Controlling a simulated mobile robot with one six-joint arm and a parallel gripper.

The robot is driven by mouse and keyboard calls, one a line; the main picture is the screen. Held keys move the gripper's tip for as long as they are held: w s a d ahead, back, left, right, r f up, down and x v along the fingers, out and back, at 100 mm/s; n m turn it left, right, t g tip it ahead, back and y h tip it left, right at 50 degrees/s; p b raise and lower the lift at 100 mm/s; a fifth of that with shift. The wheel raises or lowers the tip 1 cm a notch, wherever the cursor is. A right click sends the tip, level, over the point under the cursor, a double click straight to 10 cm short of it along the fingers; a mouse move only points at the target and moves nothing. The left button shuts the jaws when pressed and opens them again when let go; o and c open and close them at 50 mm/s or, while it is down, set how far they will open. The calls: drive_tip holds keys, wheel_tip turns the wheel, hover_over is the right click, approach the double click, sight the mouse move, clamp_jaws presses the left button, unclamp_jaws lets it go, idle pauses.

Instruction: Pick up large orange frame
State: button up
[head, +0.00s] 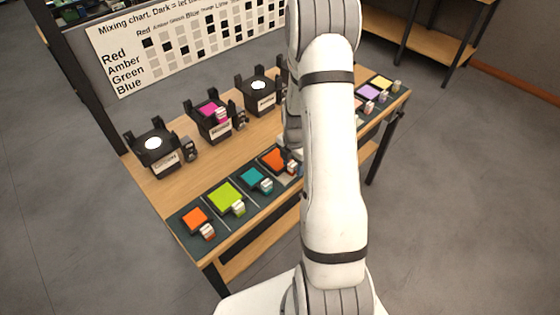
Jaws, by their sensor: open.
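Two orange frames lie on the dark strip along the table's near edge. One orange frame (195,218) is at the near left end and looks small. The other, a redder orange frame (274,159), lies farther along, just left of my arm, and looks somewhat larger, though my arm may hide part of it. Each has a small red-and-white block beside it. My white arm stands across the middle of the view, and its wrist end is down behind it, close to the redder orange frame. My gripper's fingers are hidden behind the arm.
A lime frame (225,196) and a teal frame (254,179) lie between the orange ones. Purple (369,92) and yellow (381,83) frames lie at the far right. Black lamps (154,148) stand along the table's back. A mixing chart (180,45) stands behind. The right floor is clear.

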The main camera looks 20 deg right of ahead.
drive_tip(key=shift+f, duration=0.2)
drive_tip(key=shift+c, duration=0.5)
clamp_jaws()
